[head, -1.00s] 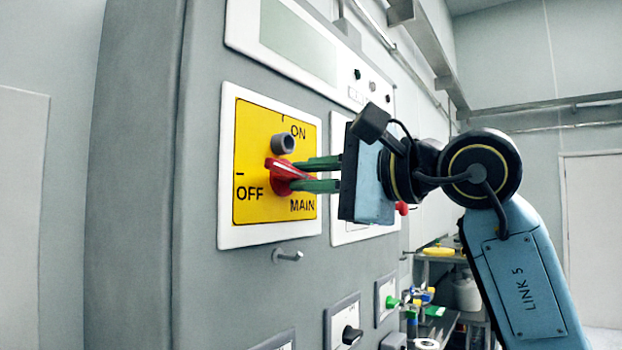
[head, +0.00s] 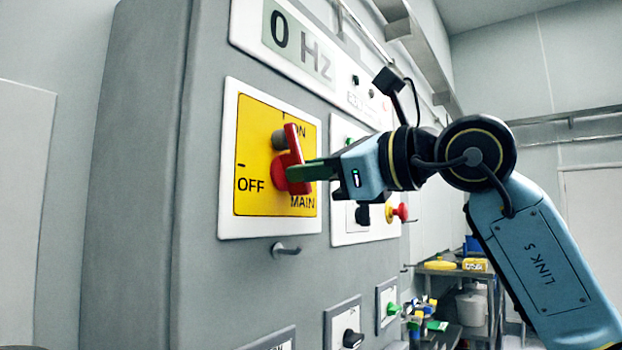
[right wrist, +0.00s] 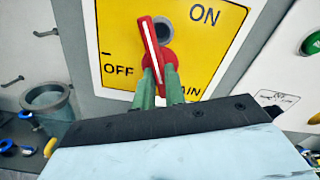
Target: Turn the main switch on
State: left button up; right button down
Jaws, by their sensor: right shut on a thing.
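The main switch is a red rotary handle (head: 292,162) on a yellow plate (head: 249,143) marked ON, OFF and MAIN. In the head view the handle stands upright, its top by the ON mark. The right wrist view also shows the red handle (right wrist: 151,53) with a white line along it. My right gripper (head: 300,172) is shut on the handle, its green fingers on either side of the lower part. The fingers (right wrist: 157,88) also show in the right wrist view. A display (head: 297,42) above the plate reads "0 Hz". My left gripper is not in view.
A grey padlock-like post (head: 279,140) sticks out beside the handle. A peg (head: 286,250) juts from the cabinet below the plate. A red and yellow button (head: 397,212) is to the right. A black knob (head: 352,338) and a shelf of items (head: 455,270) are lower right.

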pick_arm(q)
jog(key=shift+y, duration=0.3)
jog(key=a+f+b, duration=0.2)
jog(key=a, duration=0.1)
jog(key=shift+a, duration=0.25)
pick_arm(e)
jog(key=m, duration=0.5)
jog(key=shift+f, duration=0.1)
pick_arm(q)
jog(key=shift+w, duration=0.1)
